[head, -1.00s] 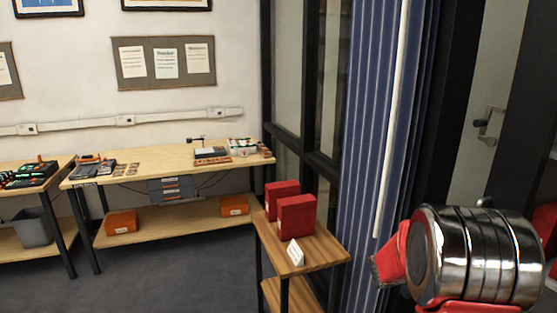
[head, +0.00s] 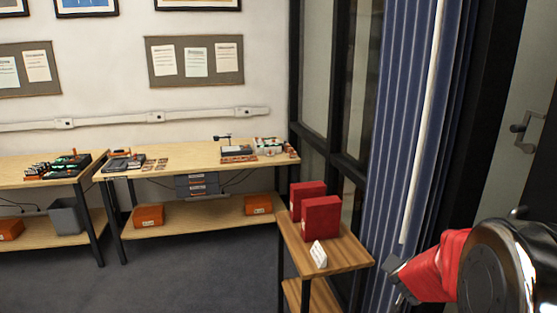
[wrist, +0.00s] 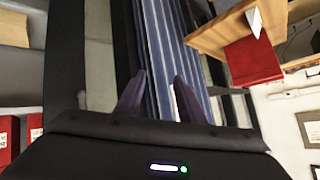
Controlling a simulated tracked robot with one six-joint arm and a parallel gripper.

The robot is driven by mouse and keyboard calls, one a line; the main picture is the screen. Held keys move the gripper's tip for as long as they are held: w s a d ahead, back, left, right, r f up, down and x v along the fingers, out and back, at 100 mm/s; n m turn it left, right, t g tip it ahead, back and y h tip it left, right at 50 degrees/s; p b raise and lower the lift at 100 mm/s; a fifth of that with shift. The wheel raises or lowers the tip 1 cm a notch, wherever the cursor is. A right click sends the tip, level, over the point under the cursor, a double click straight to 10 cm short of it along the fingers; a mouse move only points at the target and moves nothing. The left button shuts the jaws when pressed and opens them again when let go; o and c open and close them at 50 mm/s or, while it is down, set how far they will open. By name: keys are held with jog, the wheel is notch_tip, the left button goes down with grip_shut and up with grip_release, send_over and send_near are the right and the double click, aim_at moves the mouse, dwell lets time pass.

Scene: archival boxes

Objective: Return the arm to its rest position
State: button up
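My arm shows at the lower right of the head view as a red link and a shiny metal joint. My gripper (wrist: 160,78) shows in the wrist view with its two dark fingers apart and nothing between them. Striped blue curtain fabric (wrist: 161,45) is seen beyond the fingers. In the head view the fingers cannot be made out clearly.
Left of my arm, a small wooden stand (head: 345,258) bears two red boxes (head: 321,218) and a white card (head: 318,254). A blue striped curtain (head: 415,120) hangs behind. A long workbench (head: 200,160) lines the back wall; open grey floor (head: 190,270) lies in front.

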jog(key=s+a+r+n+g+y, duration=0.25)
jog(key=s+a+n+y, duration=0.25)
jog(key=s+a, duration=0.85)
jog(key=s+a+r+n, duration=0.2)
jog(key=s+a+r, duration=0.2)
jog(key=s, duration=0.5)
jog(key=s+a+r+n+g, duration=0.1)
jog(key=s+a+r, duration=0.3)
jog(key=s, duration=0.5)
jog(key=shift+s+r+n, duration=0.25)
jog(key=shift+n, duration=0.55)
jog(key=shift+c, duration=0.6)
jog(key=shift+a, duration=0.2)
